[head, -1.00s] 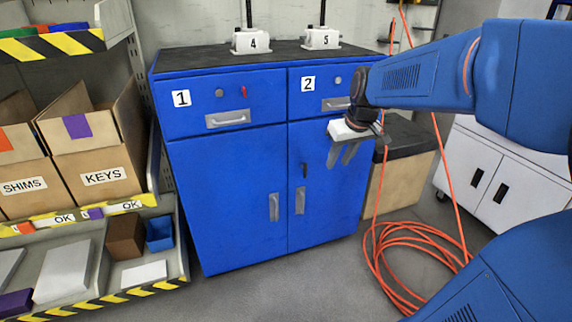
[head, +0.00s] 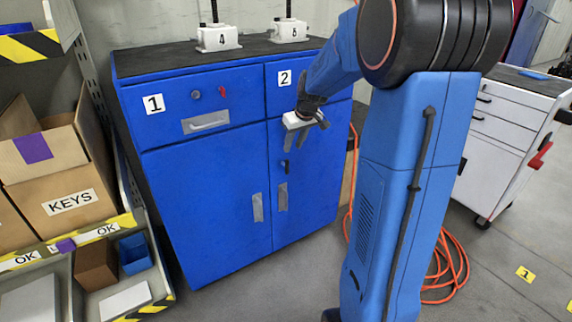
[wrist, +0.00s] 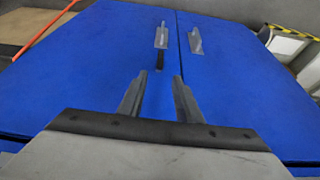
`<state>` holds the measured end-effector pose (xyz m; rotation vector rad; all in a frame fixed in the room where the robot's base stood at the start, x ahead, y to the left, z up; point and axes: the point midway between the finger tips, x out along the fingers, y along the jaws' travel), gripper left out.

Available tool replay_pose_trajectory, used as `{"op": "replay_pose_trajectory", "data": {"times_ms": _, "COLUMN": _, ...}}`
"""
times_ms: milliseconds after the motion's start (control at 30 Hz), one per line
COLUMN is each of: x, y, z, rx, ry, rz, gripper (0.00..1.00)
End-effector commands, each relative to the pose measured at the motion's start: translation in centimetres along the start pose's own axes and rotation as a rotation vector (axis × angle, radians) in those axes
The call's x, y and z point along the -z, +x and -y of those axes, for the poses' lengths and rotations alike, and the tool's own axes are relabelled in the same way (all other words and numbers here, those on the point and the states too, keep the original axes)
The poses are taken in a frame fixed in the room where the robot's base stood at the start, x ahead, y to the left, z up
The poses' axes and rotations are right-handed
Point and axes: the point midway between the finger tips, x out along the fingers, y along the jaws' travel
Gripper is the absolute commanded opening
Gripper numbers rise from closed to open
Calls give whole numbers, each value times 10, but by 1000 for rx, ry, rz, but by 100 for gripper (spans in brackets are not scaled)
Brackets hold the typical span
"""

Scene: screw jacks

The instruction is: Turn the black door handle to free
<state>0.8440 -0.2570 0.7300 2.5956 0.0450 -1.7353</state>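The black door handle (head: 285,167) is a small dark lever on the right door of the blue cabinet (head: 205,205), above that door's grey pull (head: 283,197). It appears to hang vertically. In the wrist view the black handle (wrist: 159,61) lies just beyond my fingertips, in line with the gap between them. My gripper (head: 293,146) is in front of the upper part of the right door, above the handle and apart from it. In the wrist view my gripper (wrist: 159,82) is open, its two grey fingers spread with nothing between them.
Drawer 2 (head: 278,98) is partly hidden behind my arm. Drawer 1 (head: 190,108) has a red key. Jacks (head: 218,38) stand on the cabinet top. A shelf with boxes (head: 70,190) is close on the left. An orange hose (head: 445,275) lies on the floor at right.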

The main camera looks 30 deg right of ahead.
Motion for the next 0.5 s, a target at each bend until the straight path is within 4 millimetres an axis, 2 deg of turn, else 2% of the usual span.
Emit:
{"op": "replay_pose_trajectory", "data": {"times_ms": 100, "x": -1, "y": 23, "z": 1, "rx": 1, "ry": 0, "rz": 3, "gripper": 31}}
{"op": "replay_pose_trajectory", "data": {"times_ms": 500, "x": -1, "y": 91, "z": 1, "rx": 1, "ry": 0, "rz": 3, "gripper": 31}}
